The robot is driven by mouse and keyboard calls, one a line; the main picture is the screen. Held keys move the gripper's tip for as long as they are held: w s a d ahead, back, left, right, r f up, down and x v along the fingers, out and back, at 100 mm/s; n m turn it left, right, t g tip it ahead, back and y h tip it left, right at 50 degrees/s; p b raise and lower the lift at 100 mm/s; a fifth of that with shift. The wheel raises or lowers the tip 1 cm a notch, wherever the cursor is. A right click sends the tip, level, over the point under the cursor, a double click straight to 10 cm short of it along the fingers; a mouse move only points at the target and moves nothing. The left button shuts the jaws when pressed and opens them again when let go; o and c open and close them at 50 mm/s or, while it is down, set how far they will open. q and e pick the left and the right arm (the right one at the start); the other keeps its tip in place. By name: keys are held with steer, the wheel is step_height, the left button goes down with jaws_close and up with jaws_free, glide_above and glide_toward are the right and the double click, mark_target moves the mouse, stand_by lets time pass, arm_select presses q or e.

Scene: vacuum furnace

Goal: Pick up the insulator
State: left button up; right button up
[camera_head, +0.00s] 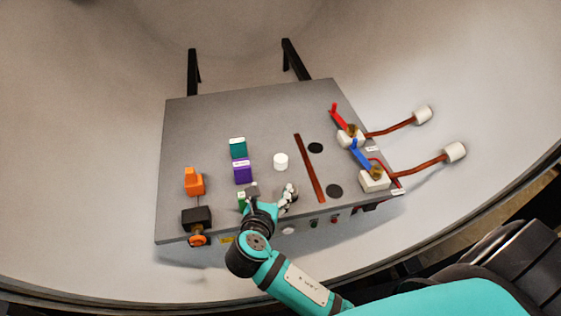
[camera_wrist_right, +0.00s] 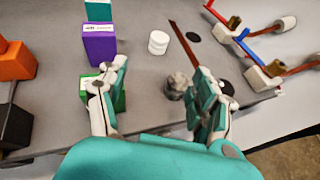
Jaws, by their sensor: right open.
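The insulator appears to be the small white ribbed cylinder (camera_head: 280,161), upright on the grey table. It also shows in the right wrist view (camera_wrist_right: 158,42), ahead of the fingertips and roughly central between them. My right gripper (camera_head: 270,193) is open and empty at the table's front side, short of the white cylinder and apart from it. Both its fingers show in the right wrist view (camera_wrist_right: 160,84), with bare table between them beside a grey lump. My left gripper is not in view.
A purple box (camera_wrist_right: 99,44), a teal box (camera_head: 238,148) and a partly hidden green box (camera_wrist_right: 117,100) stand left. A grey lump (camera_wrist_right: 176,86) sits by the right finger. A copper strip (camera_head: 309,168) and dark holes lie right. Orange block (camera_head: 194,181) is far left.

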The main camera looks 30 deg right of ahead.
glide_toward(280, 159)
steer(key=shift+w+d+f+n+p, duration=0.3)
steer(key=shift+w+d+f+p, duration=0.2)
steer(key=shift+w+d, duration=0.2)
steer(key=shift+x, duration=3.65)
steer(key=shift+a, duration=0.1)
steer(key=shift+c, duration=0.3)
steer(key=c, duration=1.3)
steer(key=shift+o, duration=0.2)
steer(key=shift+r, duration=0.1)
